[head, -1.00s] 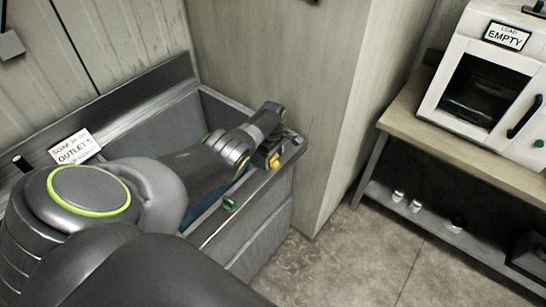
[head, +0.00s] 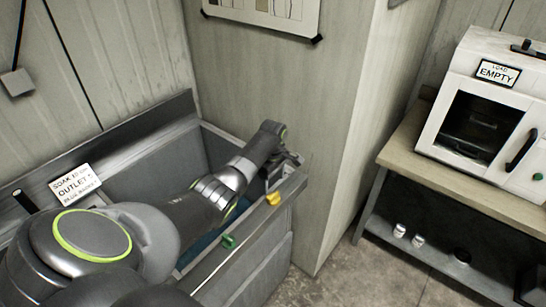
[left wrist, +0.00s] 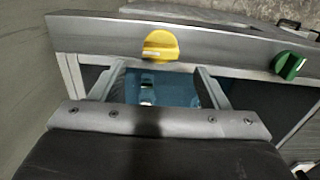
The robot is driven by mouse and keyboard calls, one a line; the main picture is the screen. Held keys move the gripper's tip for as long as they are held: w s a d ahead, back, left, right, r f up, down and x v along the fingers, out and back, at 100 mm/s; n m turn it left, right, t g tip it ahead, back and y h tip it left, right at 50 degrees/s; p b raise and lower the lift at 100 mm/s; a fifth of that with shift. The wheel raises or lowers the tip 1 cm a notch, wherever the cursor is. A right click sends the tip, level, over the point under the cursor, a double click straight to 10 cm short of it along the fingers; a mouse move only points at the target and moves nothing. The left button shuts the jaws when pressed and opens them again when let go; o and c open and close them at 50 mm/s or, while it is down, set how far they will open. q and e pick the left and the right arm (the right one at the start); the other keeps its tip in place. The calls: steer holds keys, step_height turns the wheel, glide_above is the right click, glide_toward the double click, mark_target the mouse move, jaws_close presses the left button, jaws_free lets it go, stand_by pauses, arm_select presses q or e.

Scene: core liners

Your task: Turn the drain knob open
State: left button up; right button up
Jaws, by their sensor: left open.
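A yellow knob (head: 273,198) and a green knob (head: 228,241) sit on the front rim of the grey tank (head: 205,270). I cannot read which of them is the drain knob. My left gripper (head: 287,168) is above the rim at the tank's right end, behind the yellow knob and apart from it. In the left wrist view the open, empty left gripper (left wrist: 160,74) has the yellow knob (left wrist: 160,46) just beyond its fingertips, centred between them. The green knob (left wrist: 291,65) is off to the right there. My right gripper is not in view.
Blue liquid with pale items (left wrist: 147,90) shows inside the tank. A wall panel (head: 280,110) rises close behind the gripper. A bench with a white oven (head: 482,105) stands at the right, across open floor.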

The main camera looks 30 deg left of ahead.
mark_target(273, 194)
arm_select(q)
step_height(273, 194, up, 10)
steer(key=b, duration=0.1)
steer(key=shift+b, duration=0.35)
stand_by(0.3)
